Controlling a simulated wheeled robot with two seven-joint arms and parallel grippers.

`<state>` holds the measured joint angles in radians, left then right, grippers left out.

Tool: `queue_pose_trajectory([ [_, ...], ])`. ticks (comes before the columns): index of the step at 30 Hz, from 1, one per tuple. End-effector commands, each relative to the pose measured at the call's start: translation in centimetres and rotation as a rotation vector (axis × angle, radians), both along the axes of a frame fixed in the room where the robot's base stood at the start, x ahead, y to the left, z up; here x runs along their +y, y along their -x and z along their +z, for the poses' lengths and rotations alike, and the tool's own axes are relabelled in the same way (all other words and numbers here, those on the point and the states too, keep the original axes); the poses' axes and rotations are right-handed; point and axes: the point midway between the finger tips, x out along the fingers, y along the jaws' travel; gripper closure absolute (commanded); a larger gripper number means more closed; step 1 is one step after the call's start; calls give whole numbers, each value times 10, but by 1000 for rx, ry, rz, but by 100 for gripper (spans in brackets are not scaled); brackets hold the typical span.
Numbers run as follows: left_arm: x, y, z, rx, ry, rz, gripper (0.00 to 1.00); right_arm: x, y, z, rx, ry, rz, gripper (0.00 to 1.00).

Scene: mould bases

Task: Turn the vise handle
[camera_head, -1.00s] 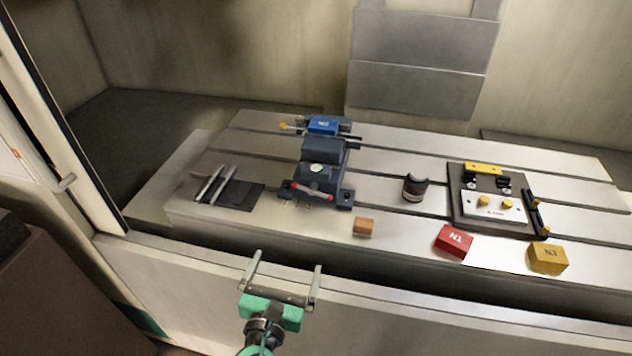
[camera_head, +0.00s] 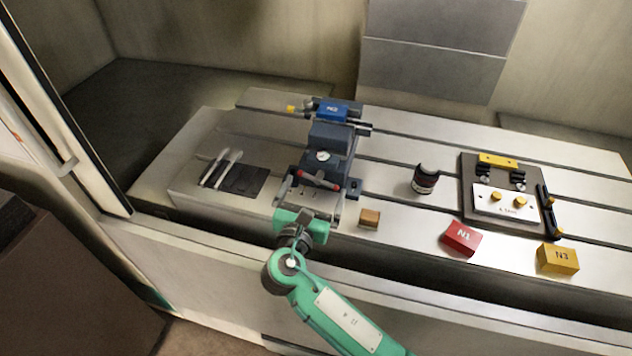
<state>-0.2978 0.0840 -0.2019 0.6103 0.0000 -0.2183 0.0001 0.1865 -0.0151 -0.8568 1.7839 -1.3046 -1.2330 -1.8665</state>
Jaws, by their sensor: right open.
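The dark blue-grey vise (camera_head: 332,142) stands on the slotted metal table. Its handle (camera_head: 320,181), a bar with red ends, is at the vise's near end. My right gripper (camera_head: 311,186) is open, with its two fingers reaching up on either side of the handle. I cannot tell whether the fingers touch the handle. A blue block marked N2 (camera_head: 333,111) sits at the far end of the vise. My left gripper is not in view.
A dark pad with metal rods (camera_head: 238,180) lies left of the vise. An orange-brown block (camera_head: 370,218), a dark cylinder (camera_head: 425,179), a red N1 block (camera_head: 462,238), a yellow N3 block (camera_head: 557,258) and a fixture plate (camera_head: 470,207) are to the right.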

Motion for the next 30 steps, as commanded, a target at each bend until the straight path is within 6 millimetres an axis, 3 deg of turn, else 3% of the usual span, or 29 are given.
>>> queue_pose_trajectory([
  [6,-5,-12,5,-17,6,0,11,-6,-18,0,-1,0,1,0],
  [15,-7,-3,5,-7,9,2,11,-7,-20,0,0,0,1,0],
  [22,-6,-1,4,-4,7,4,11,-7,-20,0,0,0,0,42],
  [30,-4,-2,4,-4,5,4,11,-7,-20,-1,-7,-24,0,42],
])
